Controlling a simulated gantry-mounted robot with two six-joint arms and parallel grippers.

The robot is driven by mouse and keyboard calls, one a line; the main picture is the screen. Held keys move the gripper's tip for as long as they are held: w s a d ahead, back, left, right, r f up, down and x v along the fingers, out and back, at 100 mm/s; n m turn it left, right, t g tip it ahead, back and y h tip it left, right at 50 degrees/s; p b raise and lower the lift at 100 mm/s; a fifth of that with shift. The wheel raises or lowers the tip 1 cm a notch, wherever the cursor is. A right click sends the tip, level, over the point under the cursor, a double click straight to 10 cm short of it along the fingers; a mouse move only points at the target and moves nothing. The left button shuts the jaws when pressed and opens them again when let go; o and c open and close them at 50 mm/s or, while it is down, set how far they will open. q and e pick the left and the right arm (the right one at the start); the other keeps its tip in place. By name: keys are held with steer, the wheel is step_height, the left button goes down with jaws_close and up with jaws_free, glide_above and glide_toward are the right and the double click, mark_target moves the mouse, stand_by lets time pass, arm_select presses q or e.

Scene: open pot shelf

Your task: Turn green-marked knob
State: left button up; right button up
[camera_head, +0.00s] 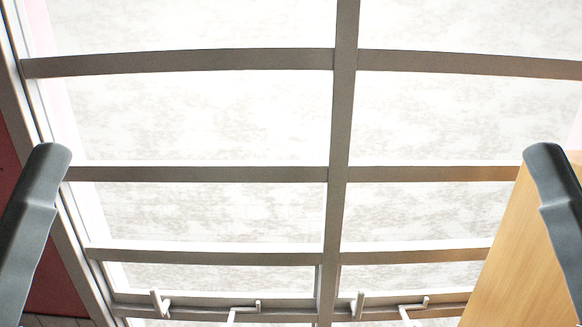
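No green-marked knob shows in the head view. A dark grey link of my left arm rises at the left edge, and a similar link of my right arm rises at the right edge. Neither link shows gripper fingers, so both grippers are out of view.
A large window with a grey-brown frame (338,120) and bright panes (200,115) fills most of the view. White handles (160,303) sit along its bottom rail. A light wooden panel (525,260) stands at the lower right, and a dark red wall (55,280) at the lower left.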

arm_select(q)
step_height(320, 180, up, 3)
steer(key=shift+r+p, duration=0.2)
steer(key=shift+p, duration=0.4)
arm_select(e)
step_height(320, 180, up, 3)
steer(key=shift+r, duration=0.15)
